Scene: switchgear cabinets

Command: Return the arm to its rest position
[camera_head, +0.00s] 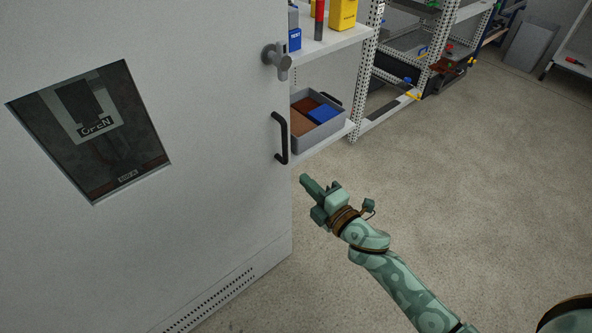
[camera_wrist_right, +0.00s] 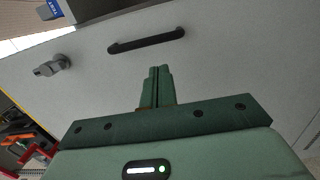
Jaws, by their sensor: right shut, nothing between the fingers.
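My right arm reaches in from the lower right in the head view. Its green gripper (camera_head: 306,182) is shut and empty, in front of the cabinet door and just below and right of the black door handle (camera_head: 280,138). In the right wrist view the closed fingers (camera_wrist_right: 157,86) point toward the white door (camera_wrist_right: 230,70), with the handle (camera_wrist_right: 146,40) beyond them. The fingers appear apart from the handle. My left gripper is not in view.
The white cabinet door (camera_head: 200,200) fills the left, with a grey latch knob (camera_head: 278,58) and a dark window (camera_head: 90,130). Shelves hold a grey bin (camera_head: 318,135) and a yellow box (camera_head: 343,14). The floor (camera_head: 470,170) at right is clear.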

